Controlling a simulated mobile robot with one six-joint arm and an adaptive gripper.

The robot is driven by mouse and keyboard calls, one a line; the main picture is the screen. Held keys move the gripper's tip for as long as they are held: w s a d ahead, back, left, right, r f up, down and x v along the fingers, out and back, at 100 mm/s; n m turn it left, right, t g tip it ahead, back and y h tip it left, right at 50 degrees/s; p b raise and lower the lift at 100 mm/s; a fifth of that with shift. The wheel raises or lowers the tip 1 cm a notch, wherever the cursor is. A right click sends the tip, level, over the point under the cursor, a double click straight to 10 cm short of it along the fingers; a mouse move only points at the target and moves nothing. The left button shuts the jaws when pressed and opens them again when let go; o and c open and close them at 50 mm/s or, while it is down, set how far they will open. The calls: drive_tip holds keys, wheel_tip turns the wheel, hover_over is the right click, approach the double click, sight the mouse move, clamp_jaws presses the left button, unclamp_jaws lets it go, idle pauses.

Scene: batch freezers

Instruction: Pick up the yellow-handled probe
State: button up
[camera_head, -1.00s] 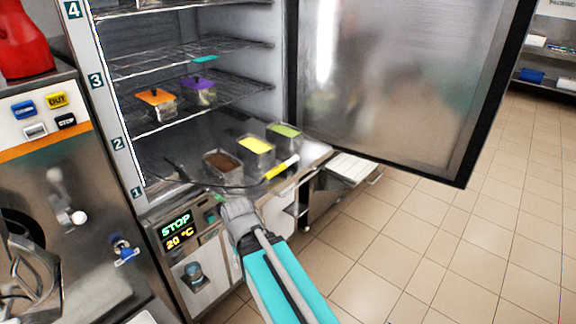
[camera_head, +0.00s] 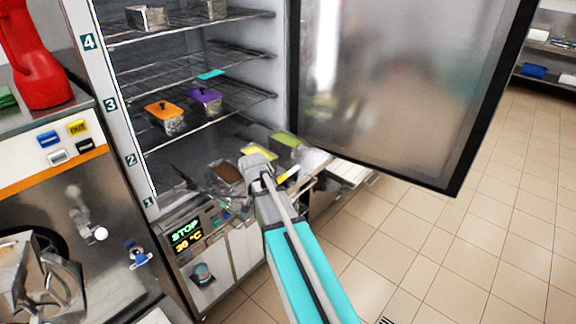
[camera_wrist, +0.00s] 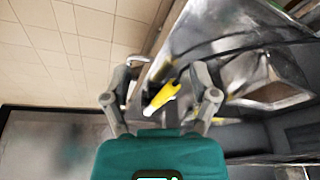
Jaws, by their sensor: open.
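The yellow-handled probe (camera_wrist: 163,96) shows its handle in the wrist view, between the two spread fingers of my gripper (camera_wrist: 166,72). The fingers are open, with a gap on each side of the handle; I cannot tell how far above or below them it lies. A dark cable runs in the upper right of that view. In the head view a small bit of the yellow handle (camera_head: 288,174) shows just right of my gripper (camera_head: 256,162), by the front edge of the freezer's lowest level. My gripper and arm hide the rest of the probe there.
On the lowest level stand a brown-filled tub (camera_head: 226,173) and a green-lidded tub (camera_head: 285,139). Orange-lidded (camera_head: 164,112) and purple-lidded (camera_head: 205,97) tubs sit on the rack above. The open freezer door (camera_head: 385,90) stands at right. Floor at right is clear.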

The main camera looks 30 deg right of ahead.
drive_tip(key=w+d+r+m+t+h+p, duration=0.1)
drive_tip(key=w+d+r+m+p, duration=0.4)
drive_tip(key=w+d+r, duration=0.2)
drive_tip(key=shift+w+d+r, duration=0.3)
drive_tip(key=shift+d+r, duration=0.15)
drive_tip(key=shift+r, duration=0.05)
drive_tip(key=shift+f, duration=0.15)
drive_tip(key=b, duration=0.8)
hover_over(279, 180)
drive_tip(key=s+a, duration=0.1)
drive_tip(key=a, duration=0.1)
drive_tip(key=f, duration=0.7)
drive_tip(key=shift+d+f, duration=0.25)
drive_tip(key=shift+f, duration=0.05)
drive_tip(key=shift+f, duration=0.1)
drive_tip(key=shift+d+b+x, duration=0.2)
drive_tip(key=shift+b+x, duration=1.95)
drive_tip(key=shift+x, duration=0.35)
drive_tip(key=shift+s+f, duration=0.15)
drive_tip(key=shift+f, duration=0.05)
